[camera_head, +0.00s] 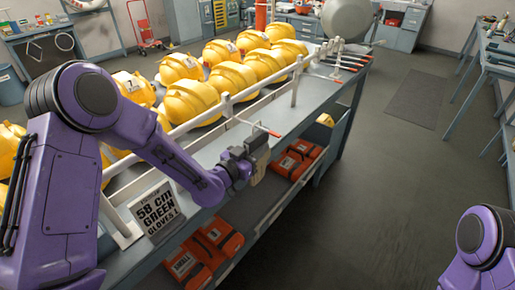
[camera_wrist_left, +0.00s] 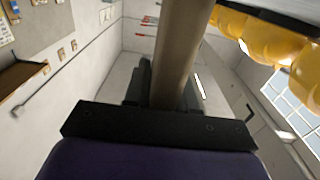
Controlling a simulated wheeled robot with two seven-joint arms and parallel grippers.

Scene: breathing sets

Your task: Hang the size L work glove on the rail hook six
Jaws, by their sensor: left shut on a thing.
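My left gripper (camera_head: 250,158) is beside the front of the bench, a little below and in front of the white rail (camera_head: 215,113). It is shut on a tan thing, likely the work glove (camera_head: 259,172); little of it shows, and its size mark cannot be read. In the left wrist view the tan thing (camera_wrist_left: 181,50) runs up between the dark fingers. A red-tipped rail hook (camera_head: 262,129) sticks out just above the gripper, apart from it. Several more red-tipped hooks (camera_head: 345,66) are at the rail's far end. Hook numbers are not legible. My right gripper is out of view.
Yellow helmets (camera_head: 192,101) stand in rows behind the rail. A sign (camera_head: 157,212) reading "58 cm green gloves" stands at the near end. Orange packs (camera_head: 297,158) lie on the lower shelf. The floor (camera_head: 380,190) to the right is clear.

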